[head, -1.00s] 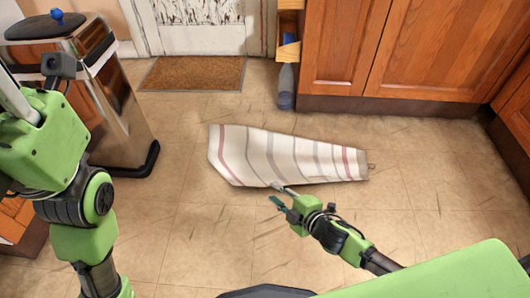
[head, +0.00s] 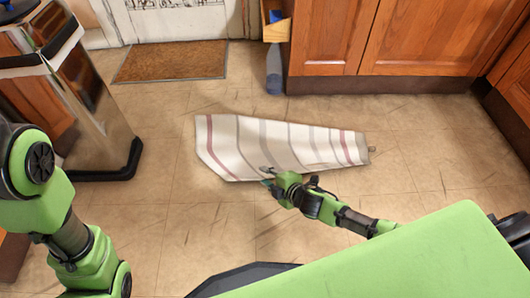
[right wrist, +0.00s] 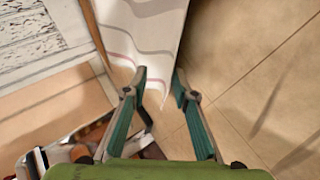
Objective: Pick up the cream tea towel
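The cream tea towel (head: 275,142), with red and grey stripes, lies spread on the tiled floor in the head view. My right gripper (head: 267,176) is at the towel's near edge, left of its middle. In the right wrist view, the two fingers of the gripper (right wrist: 160,82) stand apart, with the lower corner of the towel (right wrist: 148,40) showing between and beyond the tips. I cannot tell whether they touch the cloth. My left arm shows at the left of the head view, but its gripper is out of frame.
A metal bin (head: 100,110) stands at the left. A brown doormat (head: 172,61) lies before the white door. Wooden cupboards (head: 420,40) line the back right, with a grey bottle (head: 274,70) beside them. The floor around the towel is clear.

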